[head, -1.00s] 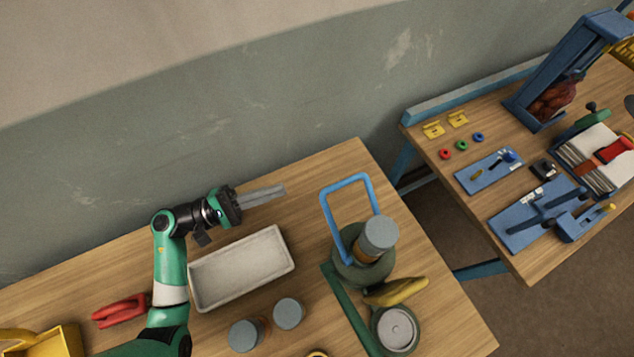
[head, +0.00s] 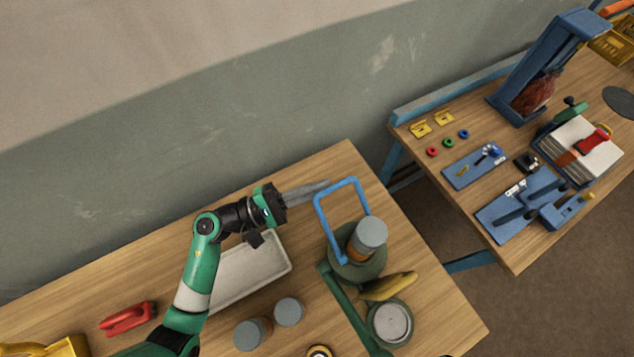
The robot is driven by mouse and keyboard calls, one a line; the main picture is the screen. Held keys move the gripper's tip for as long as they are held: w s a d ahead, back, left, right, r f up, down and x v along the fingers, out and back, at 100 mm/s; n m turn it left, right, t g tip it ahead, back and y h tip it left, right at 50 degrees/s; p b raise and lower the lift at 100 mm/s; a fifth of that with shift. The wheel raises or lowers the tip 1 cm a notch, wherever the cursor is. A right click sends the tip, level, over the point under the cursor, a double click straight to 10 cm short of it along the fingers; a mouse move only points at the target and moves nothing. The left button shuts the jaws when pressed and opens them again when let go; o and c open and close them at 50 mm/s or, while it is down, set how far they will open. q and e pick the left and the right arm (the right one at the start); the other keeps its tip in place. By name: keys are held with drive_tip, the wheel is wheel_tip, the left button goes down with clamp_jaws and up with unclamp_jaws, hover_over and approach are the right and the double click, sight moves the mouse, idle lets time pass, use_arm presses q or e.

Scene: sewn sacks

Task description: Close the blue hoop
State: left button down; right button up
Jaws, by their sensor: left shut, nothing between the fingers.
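The blue hoop (head: 345,182) stands raised, tilted up from a round green base (head: 372,268) on the near table. A grey-topped cylinder (head: 368,236) sits on that base, in front of the hoop's lower part. My left gripper (head: 322,187) is shut and empty. Its fingertips point right and overlap the hoop's upper left corner in the picture; I cannot tell whether they touch it. My right gripper is not in view.
A white tray (head: 283,272) lies under my left arm. Two grey-topped cylinders (head: 289,311), a yellow handle (head: 389,286), a green bar (head: 345,310) and a round green-rimmed dish (head: 391,322) are nearby. A red clamp (head: 127,319) lies left. A second table holds blue fixtures (head: 522,203).

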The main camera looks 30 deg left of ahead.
sight(322, 192)
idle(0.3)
use_arm(q)
drive_tip(key=shift+s+d+r+m+g+p, duration=0.15)
drive_tip(key=shift+s+d+r+m+g, duration=0.1)
drive_tip(key=shift+d+r+m, duration=0.35)
drive_tip(key=shift+s+d+r+m+g+p, duration=0.15)
drive_tip(key=shift+s+d+r+m, duration=0.15)
drive_tip(key=shift+r+m, duration=0.5)
drive_tip(key=s+d+r+m+g+p, duration=0.1)
drive_tip(key=s+d+r+m, duration=0.1)
drive_tip(key=d+r+m, duration=0.1)
drive_tip(key=shift+s+d+r+m+y, duration=0.2)
drive_tip(key=shift+d+r+m+y, duration=0.1)
drive_tip(key=shift+d+m, duration=0.65)
drive_tip(key=shift+a, duration=0.15)
